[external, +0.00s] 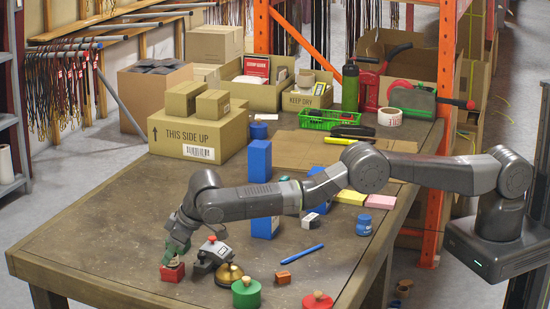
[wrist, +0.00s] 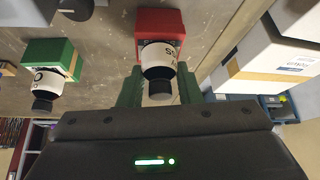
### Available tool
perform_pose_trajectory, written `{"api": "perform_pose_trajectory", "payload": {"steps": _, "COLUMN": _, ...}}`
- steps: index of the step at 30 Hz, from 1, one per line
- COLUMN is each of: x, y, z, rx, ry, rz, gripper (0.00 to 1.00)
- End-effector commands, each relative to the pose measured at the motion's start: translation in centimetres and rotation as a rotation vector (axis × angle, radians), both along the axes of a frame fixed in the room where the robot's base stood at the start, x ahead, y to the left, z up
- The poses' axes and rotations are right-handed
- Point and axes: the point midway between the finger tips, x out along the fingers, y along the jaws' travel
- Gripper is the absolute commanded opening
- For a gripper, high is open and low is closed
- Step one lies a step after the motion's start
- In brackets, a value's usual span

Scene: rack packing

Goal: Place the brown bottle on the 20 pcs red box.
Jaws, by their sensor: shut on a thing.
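The red box (external: 172,273) sits near the table's front left edge. It also shows at the top of the wrist view (wrist: 161,22).
A green box (wrist: 52,55) with another labelled bottle (wrist: 46,82) is nearby in the wrist view. A brass bell (external: 229,275) and a green round item (external: 246,293) stand to the right. Blue boxes (external: 259,160) stand farther back. The table's left part is clear.

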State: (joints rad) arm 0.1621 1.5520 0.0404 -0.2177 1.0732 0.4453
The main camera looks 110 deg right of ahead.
Motion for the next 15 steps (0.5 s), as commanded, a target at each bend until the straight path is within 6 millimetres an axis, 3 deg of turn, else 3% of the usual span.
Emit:
{"api": "perform_pose_trajectory", "payload": {"steps": 10, "x": 0.03, "y": -0.01, "z": -0.29, "rx": -0.001, "ry": -0.001, "rz": 0.0, "gripper": 0.08}}
{"api": "perform_pose_trajectory", "payload": {"steps": 11, "x": 0.03, "y": -0.01, "z": -0.27, "rx": -0.001, "ry": -0.001, "rz": 0.0, "gripper": 0.33}}
{"api": "perform_pose_trajectory", "payload": {"steps": 14, "x": 0.03, "y": -0.01, "z": -0.17, "rx": -0.001, "ry": -0.001, "rz": 0.0, "gripper": 0.53}}
{"api": "perform_pose_trajectory", "payload": {"steps": 15, "x": 0.03, "y": -0.01, "z": -0.17, "rx": -0.001, "ry": -0.001, "rz": 0.0, "gripper": 0.53}}
